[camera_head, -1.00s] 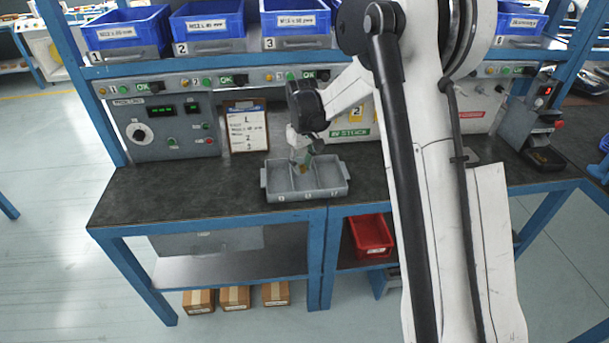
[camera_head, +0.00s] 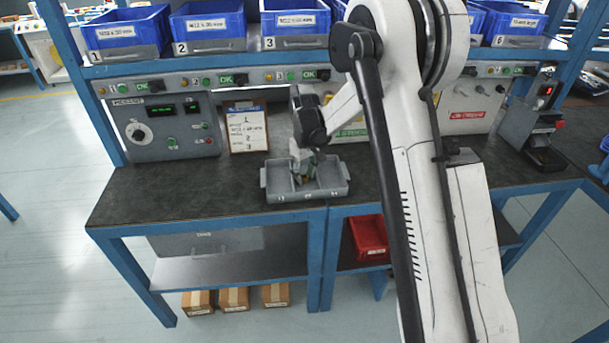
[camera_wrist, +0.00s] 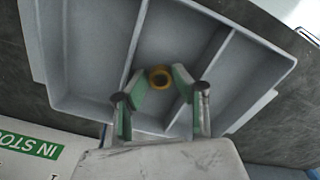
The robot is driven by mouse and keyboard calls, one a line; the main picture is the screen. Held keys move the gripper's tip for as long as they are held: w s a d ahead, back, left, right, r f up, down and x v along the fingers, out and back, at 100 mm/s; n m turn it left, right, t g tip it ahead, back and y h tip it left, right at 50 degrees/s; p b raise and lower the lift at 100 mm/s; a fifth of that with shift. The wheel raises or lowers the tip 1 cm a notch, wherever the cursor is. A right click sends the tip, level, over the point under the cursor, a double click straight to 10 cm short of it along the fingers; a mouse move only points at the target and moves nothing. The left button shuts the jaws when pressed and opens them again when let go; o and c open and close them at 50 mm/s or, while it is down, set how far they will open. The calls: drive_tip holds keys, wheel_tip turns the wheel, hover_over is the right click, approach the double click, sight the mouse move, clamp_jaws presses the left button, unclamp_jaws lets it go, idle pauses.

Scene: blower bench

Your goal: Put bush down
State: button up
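The bush (camera_wrist: 159,77) is a small brass-coloured ring in the wrist view, its hole facing the camera. It is at the middle compartment of the grey tray (camera_wrist: 85,45). Whether it rests on the compartment floor is hard to tell. My gripper (camera_wrist: 160,80) has its two green-padded fingers on either side of the bush, with a narrow gap showing at each side, so it looks open. In the head view my gripper (camera_head: 303,172) reaches down into the tray (camera_head: 318,195), and the bush is too small to make out clearly there.
The tray has three compartments, and the outer two look empty. It stands near the front edge of the dark bench (camera_head: 180,195). A clipboard (camera_head: 246,130) and a grey control box (camera_head: 167,128) stand behind. Blue bins (camera_head: 206,22) line the shelf above. The bench left of the tray is clear.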

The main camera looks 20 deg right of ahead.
sight(305, 177)
drive_tip(key=shift+r, duration=0.15)
wheel_tip(305, 177, up, 12)
drive_tip(key=p, duration=0.1)
drive_tip(key=s+r+m+t, duration=0.1)
drive_tip(key=s+r+t, duration=0.1)
drive_tip(key=s+r, duration=0.65)
drive_tip(key=s+r+m+t, duration=0.1)
drive_tip(key=s+r+t, duration=0.1)
drive_tip(key=s+r, duration=0.6)
drive_tip(key=s+f+m+t, duration=0.1)
drive_tip(key=s+f, duration=0.1)
drive_tip(key=s, duration=0.8)
drive_tip(key=s+f+m+t, duration=0.1)
drive_tip(key=s+f+t, duration=0.1)
drive_tip(key=s, duration=0.8)
drive_tip(key=shift+s+f+m, duration=0.2)
drive_tip(key=shift+s+m, duration=0.1)
drive_tip(key=shift+s, duration=0.05)
drive_tip(key=shift+d, duration=0.15)
idle(1.1)
